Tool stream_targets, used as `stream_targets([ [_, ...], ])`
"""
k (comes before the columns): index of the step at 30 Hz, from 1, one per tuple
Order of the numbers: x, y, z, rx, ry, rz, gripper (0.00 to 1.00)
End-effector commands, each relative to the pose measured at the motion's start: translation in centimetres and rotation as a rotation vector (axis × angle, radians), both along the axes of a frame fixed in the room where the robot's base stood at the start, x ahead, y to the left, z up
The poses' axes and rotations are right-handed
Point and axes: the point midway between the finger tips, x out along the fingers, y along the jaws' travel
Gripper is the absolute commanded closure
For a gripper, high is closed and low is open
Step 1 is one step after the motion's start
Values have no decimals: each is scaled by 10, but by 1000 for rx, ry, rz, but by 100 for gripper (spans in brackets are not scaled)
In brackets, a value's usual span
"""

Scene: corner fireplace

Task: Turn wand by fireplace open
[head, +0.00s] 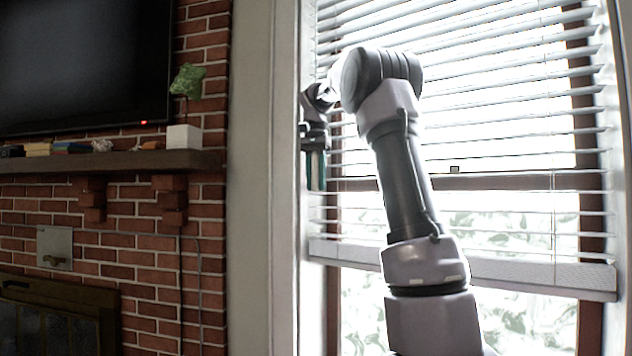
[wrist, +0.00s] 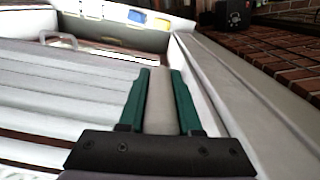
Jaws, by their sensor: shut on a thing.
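The window blind (head: 560,273) hangs over the window with its slats tilted and bright gaps between them. Its slats also show at the left of the wrist view (wrist: 60,90). My gripper (head: 316,186) is at the blind's left edge, beside the window frame, with its fingers pointing down. In the wrist view my gripper (wrist: 160,76) has green fingers on either side of a pale strip, the wand (wrist: 160,105), and is shut on it. The wand's ends cannot be made out.
The window trim (head: 250,190) stands just left of my gripper. Further left are a brick wall (head: 135,260), a mantel shelf (head: 120,163) with a white plant pot (head: 184,137), and a television (head: 80,60). The fireplace (head: 50,310) is at lower left.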

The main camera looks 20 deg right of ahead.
Motion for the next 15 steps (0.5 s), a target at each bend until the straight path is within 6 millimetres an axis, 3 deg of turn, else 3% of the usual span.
stream_targets([
  [10, 0, 0, 1, -2, -3, -1, 100],
  [11, 0, 0, 1, -2, -3, 0, 56],
  [12, 0, 0, 1, -2, -3, 0, 41],
  [15, 0, 0, 1, -1, -2, 0, 38],
])
